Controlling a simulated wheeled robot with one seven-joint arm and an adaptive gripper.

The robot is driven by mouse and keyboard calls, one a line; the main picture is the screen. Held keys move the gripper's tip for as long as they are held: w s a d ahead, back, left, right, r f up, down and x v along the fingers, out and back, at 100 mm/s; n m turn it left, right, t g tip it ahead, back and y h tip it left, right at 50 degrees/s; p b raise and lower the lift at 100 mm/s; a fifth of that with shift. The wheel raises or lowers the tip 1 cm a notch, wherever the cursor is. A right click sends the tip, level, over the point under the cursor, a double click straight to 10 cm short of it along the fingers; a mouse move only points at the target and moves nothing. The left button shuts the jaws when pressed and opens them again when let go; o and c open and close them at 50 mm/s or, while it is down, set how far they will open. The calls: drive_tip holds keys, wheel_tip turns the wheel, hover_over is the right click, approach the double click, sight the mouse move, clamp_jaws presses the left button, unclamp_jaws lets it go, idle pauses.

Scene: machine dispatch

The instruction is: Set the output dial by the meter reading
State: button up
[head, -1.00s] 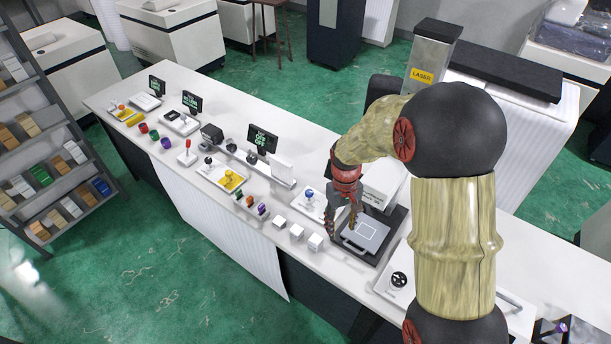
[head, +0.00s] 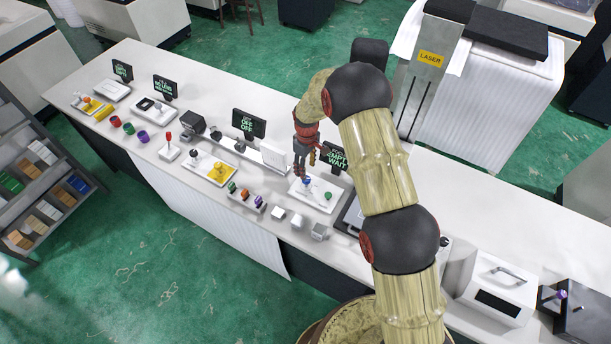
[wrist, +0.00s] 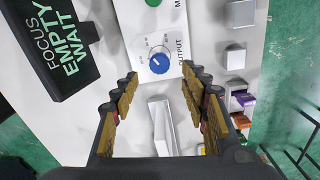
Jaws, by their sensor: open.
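The output dial (wrist: 159,63) is a blue knob on a white panel marked OUTPUT in the wrist view, with scale marks around it and a small white mark on its upper-left part. In the head view the blue dial (head: 307,182) sits on a white plate beside a green knob (head: 328,196). My gripper (wrist: 160,77) is open and empty, its fingers apart to either side of the dial in the picture. In the head view my gripper (head: 305,171) hangs above the blue dial; I cannot tell whether it touches. No needle meter reading is legible.
A dark display (head: 333,157) reading EMPTY WAIT stands just behind the dial's plate; it also shows in the wrist view (wrist: 58,42). Another display (head: 248,124) reads OFF OFF. Small whitish blocks (head: 297,221) lie in front of the plate. A laser column (head: 425,75) stands behind the bench.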

wheel_tip(320, 180, down, 7)
drive_tip(key=shift+d+r, duration=0.1)
idle(0.3)
drive_tip(key=shift+c, duration=0.6)
drive_tip(key=c, duration=1)
